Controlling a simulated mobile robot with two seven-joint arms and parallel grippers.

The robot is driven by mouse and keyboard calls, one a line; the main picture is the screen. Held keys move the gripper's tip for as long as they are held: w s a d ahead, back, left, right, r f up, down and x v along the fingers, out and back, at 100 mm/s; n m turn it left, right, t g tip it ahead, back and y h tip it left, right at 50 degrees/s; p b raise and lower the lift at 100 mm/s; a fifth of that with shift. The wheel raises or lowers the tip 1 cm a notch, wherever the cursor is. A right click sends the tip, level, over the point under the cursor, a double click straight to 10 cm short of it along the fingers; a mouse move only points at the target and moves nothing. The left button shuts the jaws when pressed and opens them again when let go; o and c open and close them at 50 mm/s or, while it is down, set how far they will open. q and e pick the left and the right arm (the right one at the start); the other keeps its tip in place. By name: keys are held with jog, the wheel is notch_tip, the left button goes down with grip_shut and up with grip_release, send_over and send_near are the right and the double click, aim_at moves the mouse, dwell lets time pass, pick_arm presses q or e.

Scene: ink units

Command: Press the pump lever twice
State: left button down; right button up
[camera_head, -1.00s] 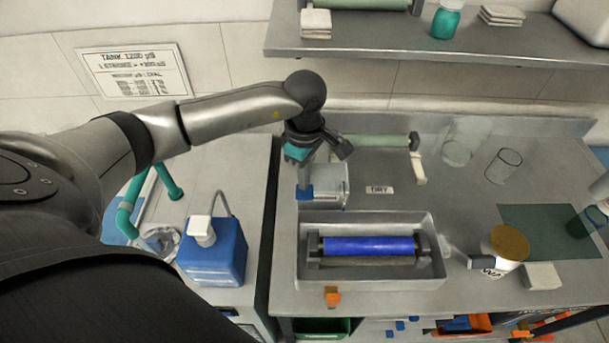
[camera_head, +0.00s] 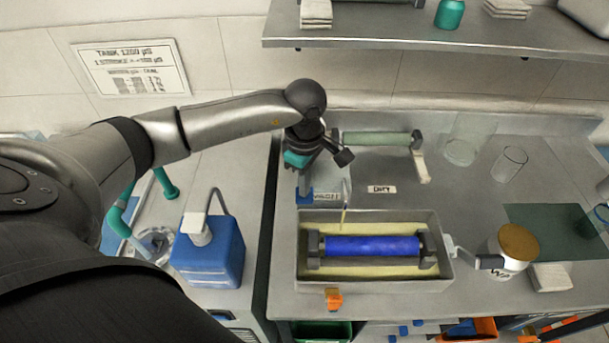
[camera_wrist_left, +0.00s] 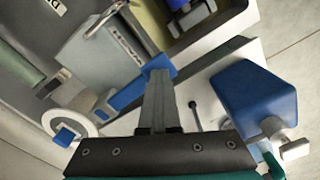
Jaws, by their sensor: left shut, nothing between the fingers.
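The pump (camera_head: 325,190) is a grey box behind the tray at the left of the steel bench. Its blue lever (camera_head: 304,197) sticks out on the box's left side. My left gripper (camera_head: 303,183) is shut and empty, pointing down with its fingertips right at the lever. In the left wrist view the shut fingers (camera_wrist_left: 157,90) overlap the blue lever (camera_wrist_left: 130,94) beside the grey pump box (camera_wrist_left: 105,48); firm contact is hard to judge. My right gripper is not in view.
The tray holds a blue roller (camera_head: 370,246) over yellowish liquid. A blue bottle (camera_head: 208,255) stands on the left counter. A green roller (camera_head: 375,138) lies behind the pump. A gold-lidded jar (camera_head: 517,243) and glass beakers stand to the right. A shelf (camera_head: 400,40) runs above.

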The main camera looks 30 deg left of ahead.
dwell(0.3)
pick_arm(q)
jog(key=shift+r+p, duration=1.25)
jog(key=shift+r, duration=0.6)
jog(key=shift+f, duration=0.2)
jog(key=shift+f+b, duration=1.85)
jog(key=shift+b, duration=0.1)
jog(key=shift+r, duration=0.25)
jog(key=shift+r+p, duration=1.3)
jog(key=shift+r, duration=0.45)
